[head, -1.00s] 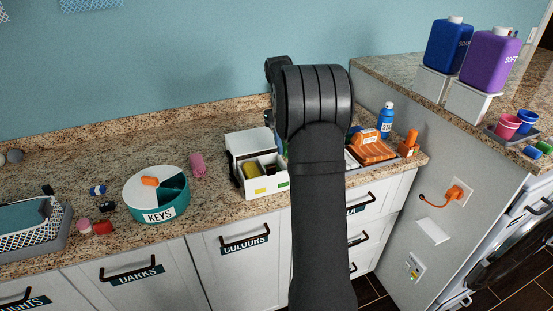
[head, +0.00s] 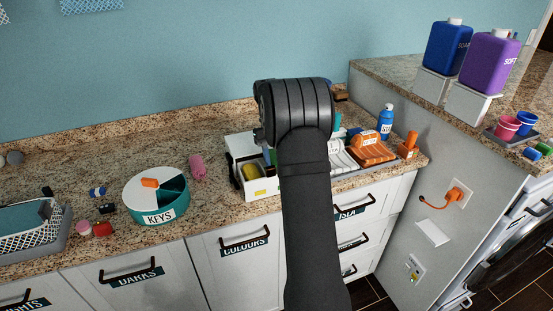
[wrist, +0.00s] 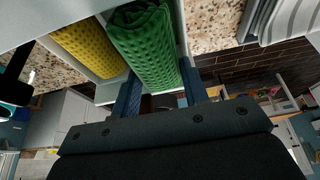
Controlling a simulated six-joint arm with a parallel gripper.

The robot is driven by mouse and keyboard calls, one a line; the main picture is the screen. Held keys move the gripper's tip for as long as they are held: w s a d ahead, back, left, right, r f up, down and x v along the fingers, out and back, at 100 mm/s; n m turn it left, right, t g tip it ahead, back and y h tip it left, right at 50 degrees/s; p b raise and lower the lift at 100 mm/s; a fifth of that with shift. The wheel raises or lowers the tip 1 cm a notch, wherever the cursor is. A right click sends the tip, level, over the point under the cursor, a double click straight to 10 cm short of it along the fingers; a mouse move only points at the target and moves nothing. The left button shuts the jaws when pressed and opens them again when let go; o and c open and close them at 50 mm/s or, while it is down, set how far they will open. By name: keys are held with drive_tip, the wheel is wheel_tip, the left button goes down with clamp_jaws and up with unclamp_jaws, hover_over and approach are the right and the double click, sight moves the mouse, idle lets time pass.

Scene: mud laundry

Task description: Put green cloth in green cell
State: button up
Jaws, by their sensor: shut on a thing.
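The green cloth (wrist: 145,45) is a rolled, dimpled bundle between the two fingers of my gripper (wrist: 158,88), which is shut on it. In the wrist view it lies over or in a compartment of the white box, beside the yellow cloth (wrist: 88,45); I cannot tell whether it touches the floor of that cell. In the head view the white divided box (head: 240,145) stands on the counter, partly covered by my arm. The yellow cloth shows in its left part (head: 252,170).
A teal KEYS tub (head: 150,212) and a pink item (head: 197,167) stand left of the box. Right of it are a grey-white cloth (head: 342,157), folded orange cloth (head: 372,150) and a blue bottle (head: 386,120). A basket (head: 35,220) sits far left.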

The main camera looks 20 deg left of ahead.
drive_tip(key=shift+f, duration=0.5)
drive_tip(key=o, duration=1.1)
drive_tip(key=shift+c, duration=0.2)
drive_tip(key=shift+r, duration=0.55)
drive_tip(key=v, duration=0.7)
drive_tip(key=shift+r, duration=0.3)
drive_tip(key=shift+x, duration=3.7)
